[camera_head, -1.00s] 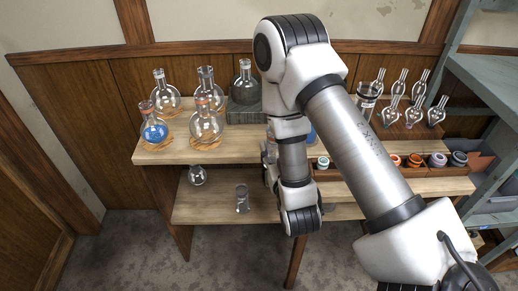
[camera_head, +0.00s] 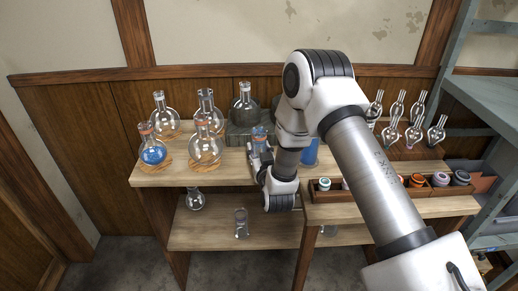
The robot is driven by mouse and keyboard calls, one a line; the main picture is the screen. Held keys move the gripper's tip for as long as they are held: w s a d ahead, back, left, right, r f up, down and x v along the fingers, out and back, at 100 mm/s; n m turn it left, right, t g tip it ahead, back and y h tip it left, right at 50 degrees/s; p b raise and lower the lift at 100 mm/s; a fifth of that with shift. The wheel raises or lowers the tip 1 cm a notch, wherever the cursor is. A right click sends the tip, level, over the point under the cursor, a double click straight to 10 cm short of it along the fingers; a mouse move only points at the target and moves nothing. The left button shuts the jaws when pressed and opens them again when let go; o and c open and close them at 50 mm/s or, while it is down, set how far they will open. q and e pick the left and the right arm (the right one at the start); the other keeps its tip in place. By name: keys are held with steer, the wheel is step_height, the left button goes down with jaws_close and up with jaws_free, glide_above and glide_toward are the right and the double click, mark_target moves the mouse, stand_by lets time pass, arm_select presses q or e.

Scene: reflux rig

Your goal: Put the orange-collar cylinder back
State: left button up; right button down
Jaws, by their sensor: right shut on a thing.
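My right gripper (camera_head: 260,158) is at the front edge of the upper wooden shelf, left of the middle, with its wrist partly covering it. It is shut on a small clear glass vessel, which looks like the orange-collar cylinder (camera_head: 259,133). Only its upper part shows above the fingers, and its collar is too small to make out clearly. It appears in front of the grey block. Whether its base touches anything is hidden. My left gripper is not in view.
Round flasks, one with blue liquid (camera_head: 153,151), stand on cork rings at the left. A flask sits on a grey block (camera_head: 240,136). A blue object (camera_head: 310,152) shows behind my arm. Several small bulbs (camera_head: 414,134) and a wooden rack of coloured rings (camera_head: 440,180) are at right. A glass beaker (camera_head: 241,224) stands below.

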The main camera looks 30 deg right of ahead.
steer(key=c, duration=0.7)
jaws_free()
steer(key=shift+s+r, duration=0.15)
steer(key=f+b+v, duration=0.1)
steer(key=b+v, duration=0.1)
steer(key=v, duration=0.9)
steer(key=s+a+f+n+g+y, duration=0.1)
steer(key=s+a+f+g+y, duration=0.2)
steer(key=s+f+g, duration=0.5)
steer(key=s+a+f+n+g+y, duration=0.15)
steer(key=s+a+f, duration=0.3)
steer(key=f, duration=0.85)
steer(key=s+a+f+g, duration=0.1)
steer(key=s+g, duration=0.1)
steer(key=s, duration=0.2)
steer(key=s+f+n+g+y, duration=0.1)
steer(key=s+f+g, duration=0.1)
steer(key=s, duration=0.3)
steer(key=s+a+f+g, duration=0.1)
steer(key=s+f+g, duration=0.1)
steer(key=s, duration=0.3)
steer(key=shift+s+a+f+g+y, duration=0.2)
steer(key=shift+s+a+g+y, duration=0.05)
steer(key=shift+a+g+y, duration=0.1)
